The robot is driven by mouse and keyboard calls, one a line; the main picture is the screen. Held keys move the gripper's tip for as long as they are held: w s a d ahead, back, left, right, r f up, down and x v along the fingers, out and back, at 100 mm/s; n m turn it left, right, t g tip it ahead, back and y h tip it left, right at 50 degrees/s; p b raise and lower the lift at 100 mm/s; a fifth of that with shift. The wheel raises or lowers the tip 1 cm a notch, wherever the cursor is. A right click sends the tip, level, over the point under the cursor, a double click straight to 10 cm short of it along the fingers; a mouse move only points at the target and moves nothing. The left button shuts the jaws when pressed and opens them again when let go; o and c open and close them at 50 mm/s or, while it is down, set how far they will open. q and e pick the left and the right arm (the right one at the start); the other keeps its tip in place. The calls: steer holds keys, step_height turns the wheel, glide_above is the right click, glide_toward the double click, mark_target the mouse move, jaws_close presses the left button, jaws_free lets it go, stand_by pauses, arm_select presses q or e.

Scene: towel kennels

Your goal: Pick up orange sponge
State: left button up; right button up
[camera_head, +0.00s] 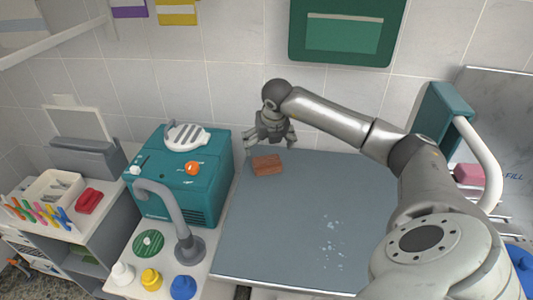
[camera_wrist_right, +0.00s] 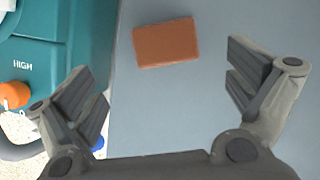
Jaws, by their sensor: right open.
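The orange sponge (camera_head: 267,164) is a flat rectangular block lying on the grey-blue table surface (camera_head: 300,230), near its back left corner. In the right wrist view the sponge (camera_wrist_right: 166,43) lies beyond the fingertips, roughly centred between them and apart from both. My right gripper (camera_head: 270,143) is open and empty, just above and behind the sponge in the head view; its two fingers also show spread wide in the right wrist view (camera_wrist_right: 168,95). My left gripper is not in view.
A teal machine (camera_head: 180,180) with an orange knob stands close left of the sponge. A grey curved arm (camera_head: 180,220) rises in front of it. Several coloured bottles stand at front left. The table's middle is clear except for small white spots (camera_head: 332,245).

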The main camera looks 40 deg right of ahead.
mark_target(267, 160)
steer(key=b+x, duration=0.3)
steer(key=x, duration=0.1)
steer(key=shift+s+f, duration=0.1)
steer(key=shift+f, duration=0.4)
steer(key=shift+w+d+f+b, duration=0.25)
steer(key=shift+f+b, duration=0.15)
steer(key=shift+f, duration=0.1)
steer(key=b+x, duration=0.3)
steer(key=x, duration=0.1)
steer(key=shift+s+f, duration=0.15)
steer(key=shift+f, duration=0.05)
steer(key=shift+d+f, duration=0.1)
steer(key=shift+c, duration=0.6)
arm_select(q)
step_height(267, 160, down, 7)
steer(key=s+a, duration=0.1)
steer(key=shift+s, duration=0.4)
arm_select(e)
steer(key=c, duration=0.6)
